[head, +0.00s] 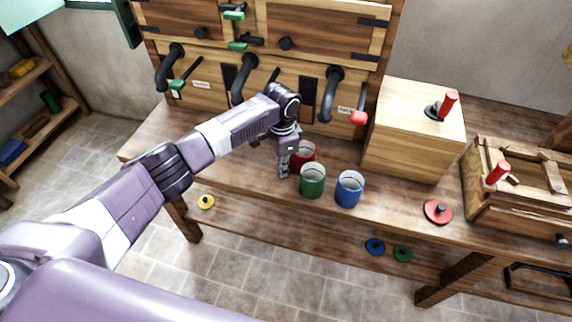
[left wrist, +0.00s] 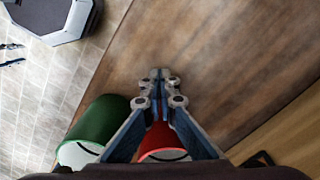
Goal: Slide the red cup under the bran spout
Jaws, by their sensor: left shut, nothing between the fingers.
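The red cup (head: 307,147) stands upright on the wooden bench, partly hidden by my left gripper (head: 283,172) at its left side. The gripper is shut and empty, fingers pointing down. In the left wrist view the closed fingertips (left wrist: 160,82) lie in front of the red cup (left wrist: 163,142); I cannot tell whether they touch it. Three black spouts stick out of the mill front: left (head: 168,70), middle (head: 240,82) and right (head: 330,95). Their labels are too small to read, so I cannot tell which is bran. My right gripper is out of view.
A green cup (head: 312,182) stands just in front of the red cup, and a blue cup (head: 349,190) to its right. A red lid (head: 438,211) lies further right, before a wooden box (head: 412,140) and a wooden crate (head: 490,214). The bench left of my gripper is clear.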

